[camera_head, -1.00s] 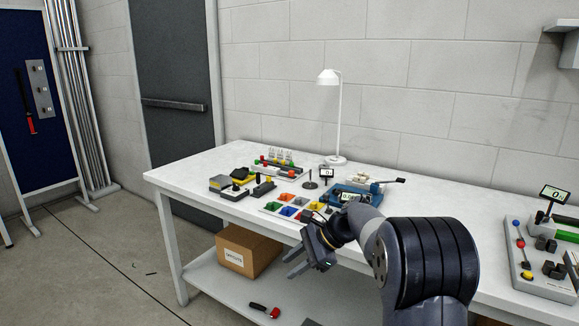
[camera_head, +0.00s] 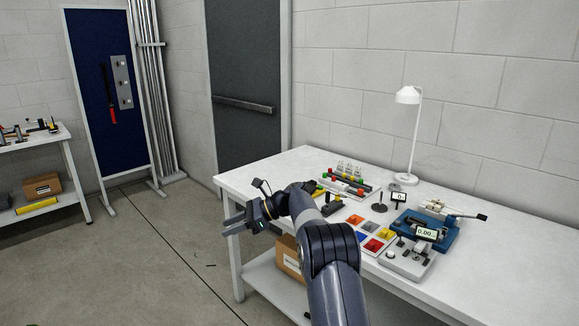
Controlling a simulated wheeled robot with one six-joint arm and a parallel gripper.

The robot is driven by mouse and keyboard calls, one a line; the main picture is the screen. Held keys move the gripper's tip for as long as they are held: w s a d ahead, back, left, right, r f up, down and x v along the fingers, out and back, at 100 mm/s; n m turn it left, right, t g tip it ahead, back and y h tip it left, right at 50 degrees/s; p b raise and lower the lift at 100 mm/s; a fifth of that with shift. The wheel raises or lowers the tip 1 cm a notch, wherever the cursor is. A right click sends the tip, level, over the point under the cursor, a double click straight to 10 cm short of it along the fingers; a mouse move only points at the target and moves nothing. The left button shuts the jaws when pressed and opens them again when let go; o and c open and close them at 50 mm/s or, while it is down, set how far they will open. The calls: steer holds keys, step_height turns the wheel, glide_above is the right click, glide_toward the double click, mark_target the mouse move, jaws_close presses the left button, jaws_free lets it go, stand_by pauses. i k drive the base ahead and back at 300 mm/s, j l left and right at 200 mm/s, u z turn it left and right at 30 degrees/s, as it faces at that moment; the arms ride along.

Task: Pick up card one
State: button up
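I cannot pick out card one for certain. Several small pale upright pieces (camera_head: 350,168) stand at the back of the white bench (camera_head: 285,163), too small to read. My gripper (camera_head: 226,224) is at the bench's left front edge, pointing left. Its two fingers are apart with nothing between them. My arm hides part of the bench's front edge and some of the items behind it.
Colored square bins (camera_head: 367,227), a blue device (camera_head: 425,226), a grey device with a display (camera_head: 407,258) and a white lamp (camera_head: 408,97) stand on the bench. A blue board (camera_head: 90,60) and another table (camera_head: 62,140) are left. Open floor lies between.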

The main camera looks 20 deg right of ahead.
mark_target(357, 169)
steer(key=i+j+u, duration=0.1)
steer(key=i+u, duration=0.45)
steer(key=i+z, duration=0.25)
steer(key=z, duration=0.2)
steer(key=i+j+z, duration=0.1)
steer(key=i+z, duration=0.15)
steer(key=z, duration=0.2)
steer(key=i+l+z, duration=0.15)
steer(key=z, duration=0.3)
steer(key=i+z, duration=0.3)
steer(key=z, duration=0.2)
steer(key=i+z, duration=0.25)
steer(key=z, duration=0.2)
